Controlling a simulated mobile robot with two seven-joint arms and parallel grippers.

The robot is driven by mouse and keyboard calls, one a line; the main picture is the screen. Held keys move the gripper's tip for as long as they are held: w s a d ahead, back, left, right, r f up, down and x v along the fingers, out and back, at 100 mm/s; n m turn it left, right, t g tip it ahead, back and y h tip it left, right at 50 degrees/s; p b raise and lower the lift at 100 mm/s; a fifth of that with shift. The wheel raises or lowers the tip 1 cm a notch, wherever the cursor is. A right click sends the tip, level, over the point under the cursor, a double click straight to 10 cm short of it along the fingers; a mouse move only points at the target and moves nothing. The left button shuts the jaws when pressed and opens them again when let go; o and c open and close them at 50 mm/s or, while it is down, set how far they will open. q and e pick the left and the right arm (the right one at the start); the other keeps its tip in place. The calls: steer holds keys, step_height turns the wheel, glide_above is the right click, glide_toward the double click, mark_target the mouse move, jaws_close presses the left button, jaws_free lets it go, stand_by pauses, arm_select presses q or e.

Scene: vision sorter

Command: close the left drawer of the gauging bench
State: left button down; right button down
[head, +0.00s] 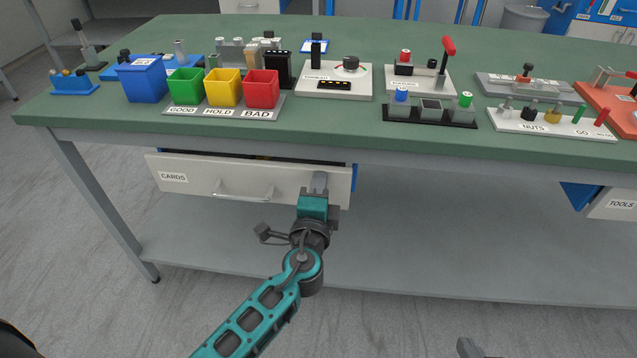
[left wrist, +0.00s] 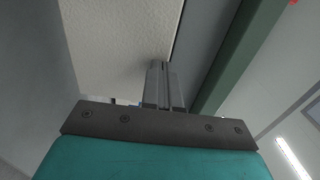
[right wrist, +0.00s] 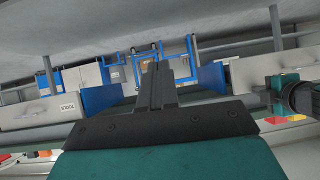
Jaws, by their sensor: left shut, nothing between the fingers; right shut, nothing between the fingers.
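The left drawer of the gauging bench, labelled CARDS (head: 205,183), has a cream front with a grey bar handle (head: 243,193). It stands out a little under the bench top, with a dark gap above its front and a blue side strip at its right end. My left gripper (head: 319,180) is shut and empty, its fingertips at the right part of the drawer front, right of the handle. In the left wrist view its shut fingers (left wrist: 160,68) point at the cream front (left wrist: 115,35); I cannot tell whether they touch. My right gripper (right wrist: 160,70) is shut and empty, away from the drawer.
The green bench top (head: 330,125) holds coloured bins, gauges and trays. A right drawer labelled TOOLS (head: 615,205) stands out with a blue side showing. A grey lower shelf (head: 420,230) runs beneath, clear where seen. A bench leg (head: 105,215) stands left of the CARDS drawer.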

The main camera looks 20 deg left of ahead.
mark_target(320, 166)
arm_select(q)
steer(key=b+x, duration=0.1)
steer(key=x, duration=0.3)
steer(key=shift+w, duration=0.2)
steer(key=shift+a+r, duration=0.1)
steer(key=shift+r, duration=0.1)
steer(key=shift+a, duration=0.1)
arm_select(e)
steer(key=shift+a, duration=0.35)
